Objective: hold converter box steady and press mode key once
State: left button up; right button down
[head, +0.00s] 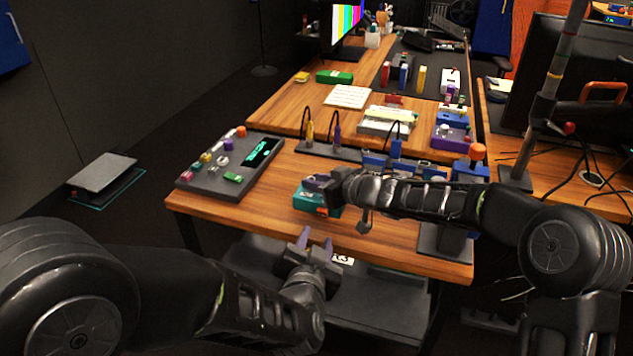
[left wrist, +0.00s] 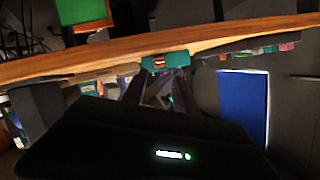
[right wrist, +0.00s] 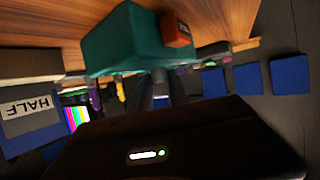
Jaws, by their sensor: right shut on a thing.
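The converter box is a teal block (head: 304,201) near the front edge of the wooden table. It carries an orange-red key (head: 322,212) on its front side. My right gripper (head: 318,184) is shut on the box from above its back right part. The teal box (right wrist: 122,42) and the red key (right wrist: 176,29) fill the top of the right wrist view. My left gripper (head: 316,241) is open and empty, in front of the table edge and apart from the box. In the left wrist view the box (left wrist: 178,60) and its key (left wrist: 158,61) lie ahead between the fingers.
A grey control panel (head: 213,186) with knobs and a lit display stands left of the box. Behind the box are a dark rack (head: 318,149) and blue blocks (head: 376,161). A grey shelf (head: 375,300) sits below the table front. Bare wood lies around the box.

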pick_arm(q)
grip_shut()
dwell(1.5)
